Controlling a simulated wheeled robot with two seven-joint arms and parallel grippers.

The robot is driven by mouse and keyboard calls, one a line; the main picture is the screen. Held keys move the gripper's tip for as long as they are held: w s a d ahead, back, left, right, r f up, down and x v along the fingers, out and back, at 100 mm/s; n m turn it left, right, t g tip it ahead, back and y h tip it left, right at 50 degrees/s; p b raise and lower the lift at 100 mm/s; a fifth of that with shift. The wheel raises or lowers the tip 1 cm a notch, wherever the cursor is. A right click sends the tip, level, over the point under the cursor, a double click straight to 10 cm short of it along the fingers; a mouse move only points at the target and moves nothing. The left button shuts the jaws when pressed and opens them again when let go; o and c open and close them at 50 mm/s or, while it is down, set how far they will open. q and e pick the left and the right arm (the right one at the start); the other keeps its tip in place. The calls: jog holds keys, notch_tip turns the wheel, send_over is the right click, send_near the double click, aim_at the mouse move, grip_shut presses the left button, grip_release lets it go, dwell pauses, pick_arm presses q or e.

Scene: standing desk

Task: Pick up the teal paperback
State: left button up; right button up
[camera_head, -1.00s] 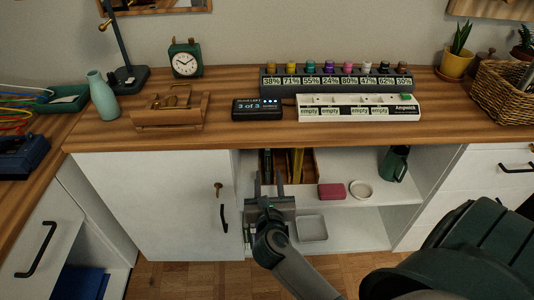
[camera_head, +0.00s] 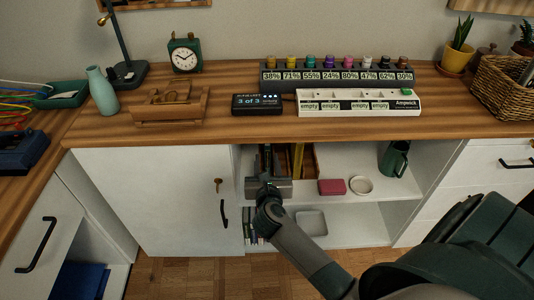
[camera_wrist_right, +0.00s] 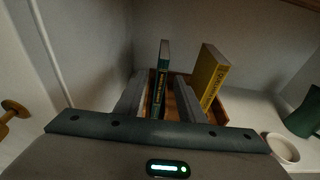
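The teal paperback (camera_wrist_right: 160,80) stands upright in a wooden holder (camera_wrist_right: 224,108) on the upper shelf of the open cabinet, its dark teal spine facing the right wrist camera. My right gripper (camera_wrist_right: 159,98) has its fingers apart, one on each side of the book, with gaps visible between spine and fingers. In the head view my right gripper (camera_head: 267,158) reaches into the shelf and mostly hides the teal book. A yellow book (camera_wrist_right: 208,76) stands in the holder to the right, outside the fingers; it also shows in the head view (camera_head: 298,160). My left gripper is out of view.
A closed cabinet door (camera_head: 155,200) is to the left. The desk top (camera_head: 225,130) overhangs the shelf. A grey tray (camera_head: 311,223) lies below.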

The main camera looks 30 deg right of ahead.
aim_at(267, 153)
jog(key=x, duration=0.5)
jog(key=shift+w+d+f, duration=0.1)
jog(key=shift+w+d, duration=0.1)
jog(key=shift+w, duration=0.05)
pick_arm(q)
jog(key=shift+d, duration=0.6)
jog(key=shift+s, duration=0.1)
pick_arm(e)
jog(key=shift+w+d, duration=0.1)
jog(key=shift+w, duration=0.05)
